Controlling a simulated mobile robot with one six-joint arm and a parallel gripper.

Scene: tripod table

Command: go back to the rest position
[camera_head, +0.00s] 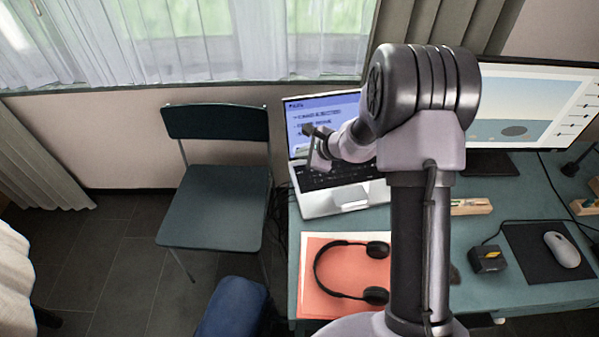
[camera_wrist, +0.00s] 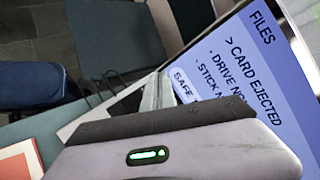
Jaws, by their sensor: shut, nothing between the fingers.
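My gripper (camera_head: 318,150) is shut and empty. In the head view it is in front of the laptop screen (camera_head: 322,112), above the laptop's keyboard side; its exact height is hard to judge. My arm crosses the right half of that view and hides part of the desk. In the wrist view my gripper's fingers (camera_wrist: 158,92) are together, with nothing between them. The laptop screen (camera_wrist: 245,75) fills the right side there and reads "FILES", "CARD EJECTED" and further lines that are partly cut off.
Headphones (camera_head: 330,272) lie on an orange folder (camera_head: 322,299) on the teal desk (camera_head: 520,206). A monitor (camera_head: 530,105), a wooden block (camera_head: 470,206), a small black box (camera_head: 488,259) and a mouse (camera_head: 562,249) are to the right. A chair (camera_head: 213,200) stands left of the desk.

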